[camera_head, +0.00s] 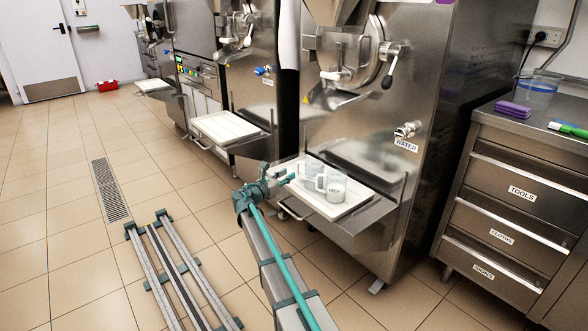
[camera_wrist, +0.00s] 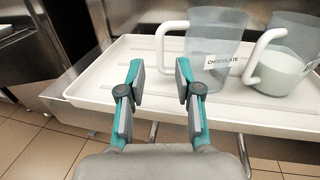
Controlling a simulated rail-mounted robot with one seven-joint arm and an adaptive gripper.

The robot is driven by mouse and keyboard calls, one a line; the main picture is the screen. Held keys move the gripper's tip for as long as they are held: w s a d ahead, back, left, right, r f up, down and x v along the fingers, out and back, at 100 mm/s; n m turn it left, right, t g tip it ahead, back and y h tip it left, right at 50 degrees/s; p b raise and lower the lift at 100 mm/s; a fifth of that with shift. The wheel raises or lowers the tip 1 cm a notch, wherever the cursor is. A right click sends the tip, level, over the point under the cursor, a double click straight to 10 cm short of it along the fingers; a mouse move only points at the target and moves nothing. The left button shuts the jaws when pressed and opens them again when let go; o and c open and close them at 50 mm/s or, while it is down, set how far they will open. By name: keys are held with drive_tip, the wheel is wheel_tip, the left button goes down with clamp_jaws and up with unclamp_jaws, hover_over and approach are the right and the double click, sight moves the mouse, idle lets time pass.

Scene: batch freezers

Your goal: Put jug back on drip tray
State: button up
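Two clear jugs with white handles stand upright on the white drip tray (camera_head: 338,213) of the nearest machine. The wrist view shows the tray (camera_wrist: 105,72) with the jug labelled CHOCOLATE (camera_wrist: 217,42) near its middle, its handle on the left. A second jug (camera_wrist: 283,67), holding pale contents, stands at the right and is cut off by the frame. In the head view the labelled jug with pale contents (camera_head: 334,187) stands in front of the other (camera_head: 309,170). My gripper (camera_head: 284,174) is open and empty at the tray's left front edge, its fingers (camera_wrist: 157,76) apart and clear of both jugs.
A metal shelf (camera_head: 372,222) carries the tray. Another white tray (camera_head: 226,127) sits on the machine to the left. A drawer cabinet (camera_head: 520,190) stands right, with purple sponges (camera_head: 514,109) and a clear container (camera_head: 537,93) on top. The tiled floor at left is mostly clear.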

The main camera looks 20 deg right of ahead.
drive_tip(key=p+v, duration=0.1)
drive_tip(key=v, duration=0.4)
idle(0.4)
